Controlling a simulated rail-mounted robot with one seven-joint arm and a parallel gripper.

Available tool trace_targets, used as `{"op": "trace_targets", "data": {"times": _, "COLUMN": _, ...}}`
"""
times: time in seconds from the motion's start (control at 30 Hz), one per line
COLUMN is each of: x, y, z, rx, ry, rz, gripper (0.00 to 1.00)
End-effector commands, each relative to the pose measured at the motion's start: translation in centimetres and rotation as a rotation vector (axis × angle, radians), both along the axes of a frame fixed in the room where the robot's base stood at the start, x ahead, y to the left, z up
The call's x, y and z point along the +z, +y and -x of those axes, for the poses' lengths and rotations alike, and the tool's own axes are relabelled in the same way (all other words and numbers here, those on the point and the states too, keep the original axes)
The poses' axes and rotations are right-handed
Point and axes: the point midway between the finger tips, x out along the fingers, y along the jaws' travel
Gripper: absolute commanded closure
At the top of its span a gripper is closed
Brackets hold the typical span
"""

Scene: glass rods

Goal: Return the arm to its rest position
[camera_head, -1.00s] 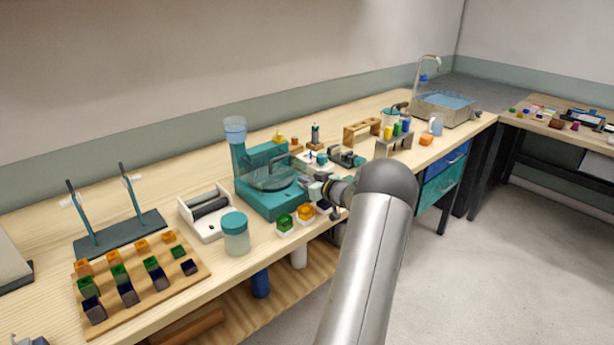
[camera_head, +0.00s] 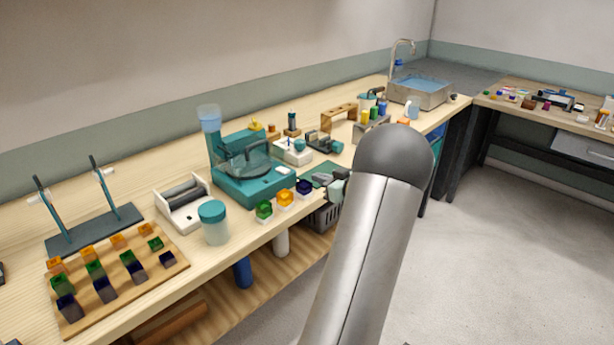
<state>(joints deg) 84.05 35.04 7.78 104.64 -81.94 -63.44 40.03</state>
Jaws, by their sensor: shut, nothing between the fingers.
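My arm (camera_head: 365,250) rises from the bottom of the view, its rounded dark joint in front of the bench's right part.
The wooden bench (camera_head: 150,215) holds a teal machine (camera_head: 235,175), a lidded jar (camera_head: 214,225), a block board (camera_head: 150,285), and green, orange and dark blue blocks near the front edge. A sink (camera_head: 420,95) is farther back. The floor (camera_head: 510,240) at right is clear.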

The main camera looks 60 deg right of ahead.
Motion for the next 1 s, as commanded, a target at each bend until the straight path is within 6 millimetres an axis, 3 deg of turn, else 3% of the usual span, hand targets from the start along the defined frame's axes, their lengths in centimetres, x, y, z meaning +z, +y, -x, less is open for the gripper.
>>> {"op": "trace_targets", "data": {"times": 0.2, "x": 0.3, "y": 0.3, "z": 1.6, "rx": 0.0, "ry": 0.0, "rz": 0.0, "gripper": 1.0}}
{"op": "trace_targets", "data": {"times": 0.9, "x": 0.3, "y": 0.3, "z": 1.6, "rx": 0.0, "ry": 0.001, "rz": 0.0, "gripper": 1.0}}
{"op": "trace_targets", "data": {"times": 1.0, "x": 1.0, "y": 1.1, "z": -0.5, "rx": -0.015, "ry": 0.026, "rz": 0.021, "gripper": 1.0}}
